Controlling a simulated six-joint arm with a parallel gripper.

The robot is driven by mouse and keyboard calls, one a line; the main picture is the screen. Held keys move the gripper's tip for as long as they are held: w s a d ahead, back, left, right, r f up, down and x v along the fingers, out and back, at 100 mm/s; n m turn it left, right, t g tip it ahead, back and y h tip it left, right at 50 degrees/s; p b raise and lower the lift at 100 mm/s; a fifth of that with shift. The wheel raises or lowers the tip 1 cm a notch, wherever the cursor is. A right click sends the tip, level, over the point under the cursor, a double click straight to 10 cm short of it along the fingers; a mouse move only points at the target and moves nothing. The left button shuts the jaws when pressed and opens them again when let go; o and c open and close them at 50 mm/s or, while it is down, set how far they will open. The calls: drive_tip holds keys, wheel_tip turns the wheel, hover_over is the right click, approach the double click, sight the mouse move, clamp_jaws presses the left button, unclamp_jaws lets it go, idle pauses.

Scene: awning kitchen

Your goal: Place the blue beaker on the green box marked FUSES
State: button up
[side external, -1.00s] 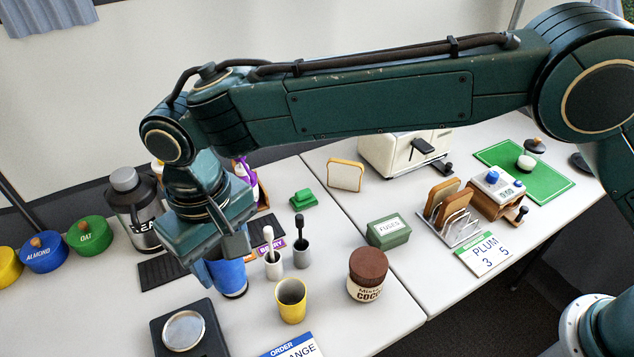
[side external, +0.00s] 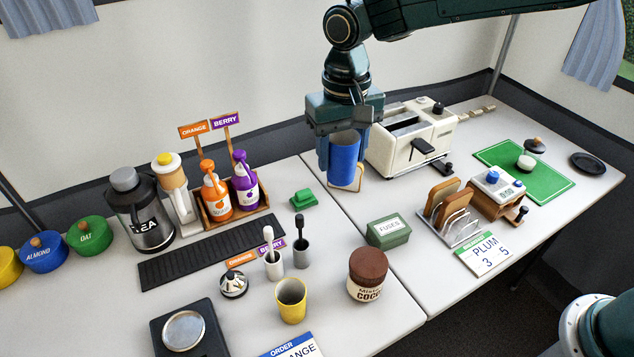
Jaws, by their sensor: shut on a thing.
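The blue beaker (side external: 344,158) is upright between the fingers of my gripper (side external: 342,158), which is shut on it. It is held up near the front of the toaster, in front of a slice of bread that it partly hides. The green box marked FUSES (side external: 388,232) sits on the table, lower and to the right of the beaker in the picture. Its top is bare and its label faces the camera.
A white toaster (side external: 413,140) stands just right of my gripper. A toast rack (side external: 452,218) is right of the box, and a brown-lidded cocoa jar (side external: 367,275) is in front of it. A yellow cup (side external: 291,299) and sauce bottles (side external: 215,190) stand to the left.

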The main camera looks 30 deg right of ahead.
drive_tip(key=s+d+r+m, duration=0.1)
drive_tip(key=d+m, duration=0.2)
drive_tip(key=d, duration=1)
drive_tip(key=shift+s+d, duration=0.15)
drive_tip(key=shift+s, duration=0.25)
hover_over(390, 226)
wheel_tip(390, 226, down, 20)
drive_tip(key=shift+r, duration=0.15)
drive_tip(key=o, duration=1)
drive_tip(key=shift+c, duration=0.2)
